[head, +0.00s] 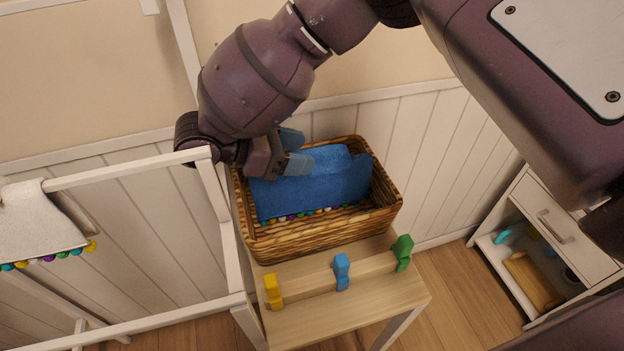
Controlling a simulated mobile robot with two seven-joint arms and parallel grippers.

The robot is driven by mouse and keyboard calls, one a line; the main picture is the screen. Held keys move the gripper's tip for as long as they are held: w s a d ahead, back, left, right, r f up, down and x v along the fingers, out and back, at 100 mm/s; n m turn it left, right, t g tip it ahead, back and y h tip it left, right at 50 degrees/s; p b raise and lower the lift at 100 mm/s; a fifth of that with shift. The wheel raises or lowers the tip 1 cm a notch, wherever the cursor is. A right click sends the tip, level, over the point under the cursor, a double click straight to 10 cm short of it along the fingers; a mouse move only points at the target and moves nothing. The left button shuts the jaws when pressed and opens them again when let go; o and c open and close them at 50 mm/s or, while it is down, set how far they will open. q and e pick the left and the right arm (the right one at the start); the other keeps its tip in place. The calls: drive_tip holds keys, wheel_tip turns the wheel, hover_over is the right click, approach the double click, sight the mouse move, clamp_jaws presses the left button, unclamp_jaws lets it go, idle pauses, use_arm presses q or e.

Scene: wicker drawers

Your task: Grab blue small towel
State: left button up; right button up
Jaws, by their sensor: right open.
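The blue small towel (318,190) lies in a brown wicker basket (322,232). A row of small coloured beads or pompoms shows along its near edge, and part of the towel stands up at the right. My right gripper (299,150) reaches in over the basket's back left corner, with its blue-grey fingertips apart above the towel's far left part. I cannot tell whether the fingers touch the towel. My left gripper is out of view.
The basket stands on a small wooden table (345,310) with yellow (273,291), blue (341,272) and green (402,253) clips on its front part. A white rack (130,173) with a white towel (38,222) stands at left. A white cabinet (566,226) is at right.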

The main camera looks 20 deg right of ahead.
clamp_jaws()
idle(0.3)
drive_tip(key=shift+r, duration=0.1)
